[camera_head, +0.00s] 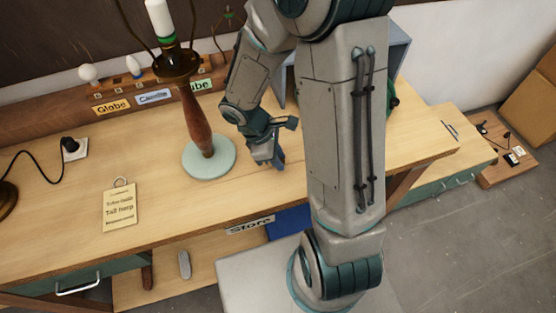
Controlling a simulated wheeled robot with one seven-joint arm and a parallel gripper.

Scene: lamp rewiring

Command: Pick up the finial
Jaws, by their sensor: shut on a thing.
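My gripper (277,160) is low over the wooden workbench (330,145), just right of the tall lamp's round pale base (208,172). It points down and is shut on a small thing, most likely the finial. The thing itself is hidden by the fingers and too small to make out. The tall lamp (193,115) stands upright, with a brown turned stem, a brass cup and a white candle-like socket between two thin harp wires. The top of the harp is cut off by the picture's upper edge. No other finial can be made out.
A rack with bulbs stands behind, labelled Globe (110,106), Candle (153,97) and Tube. A paper tag (120,207) and a plug with a black cord (72,147) lie on the left. My arm hides the bench's right middle. The front middle of the bench is clear.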

